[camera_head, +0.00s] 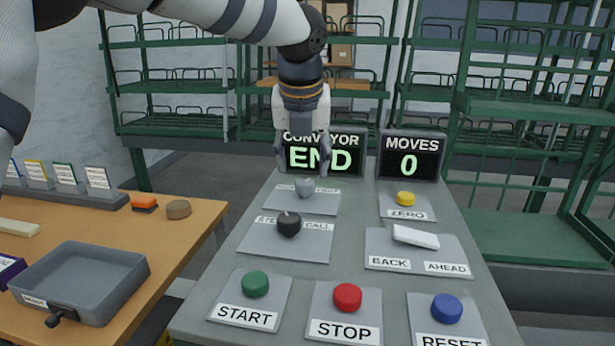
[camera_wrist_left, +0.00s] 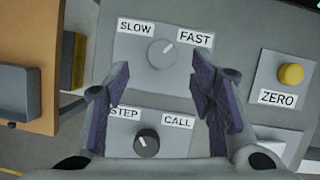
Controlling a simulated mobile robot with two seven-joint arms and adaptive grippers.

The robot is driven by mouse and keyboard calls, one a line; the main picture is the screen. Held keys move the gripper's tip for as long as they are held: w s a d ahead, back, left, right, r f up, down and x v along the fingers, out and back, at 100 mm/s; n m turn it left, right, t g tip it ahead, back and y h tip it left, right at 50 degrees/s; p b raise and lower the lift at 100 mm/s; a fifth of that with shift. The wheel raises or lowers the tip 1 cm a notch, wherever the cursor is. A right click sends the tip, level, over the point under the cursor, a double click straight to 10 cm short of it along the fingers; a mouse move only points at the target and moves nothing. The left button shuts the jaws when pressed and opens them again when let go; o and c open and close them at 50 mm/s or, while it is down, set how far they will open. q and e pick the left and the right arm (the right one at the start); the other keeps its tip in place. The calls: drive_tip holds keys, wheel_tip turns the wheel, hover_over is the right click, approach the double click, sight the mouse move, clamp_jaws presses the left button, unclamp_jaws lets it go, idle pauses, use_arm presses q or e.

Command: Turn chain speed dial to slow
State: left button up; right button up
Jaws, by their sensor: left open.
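The chain speed dial (camera_head: 304,188) is a small grey knob on a light plate at the far left of the console. In the left wrist view the dial (camera_wrist_left: 162,54) sits between the SLOW label (camera_wrist_left: 135,28) and the FAST label (camera_wrist_left: 195,38), and its white mark points up and right toward FAST. My left gripper (camera_head: 302,170) points down just above the dial, its fingers open and spread to either side. In the left wrist view the open fingers (camera_wrist_left: 161,78) show the dial between and beyond them, apparently untouched. My right gripper is out of view.
The black STEP/CALL knob (camera_head: 289,224) is close in front of the dial. The yellow ZERO button (camera_head: 405,198) and white BACK/AHEAD rocker (camera_head: 415,237) are to the right. START, STOP and RESET buttons line the front. The END display (camera_head: 320,158) stands behind the dial.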

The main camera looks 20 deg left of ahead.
sight(304, 182)
use_arm(q)
drive_tip(key=x, duration=0.5)
drive_tip(key=shift+f, duration=0.1)
drive_tip(key=shift+w+d, duration=0.1)
drive_tip(key=shift+c, duration=0.5)
drive_tip(key=c, duration=1)
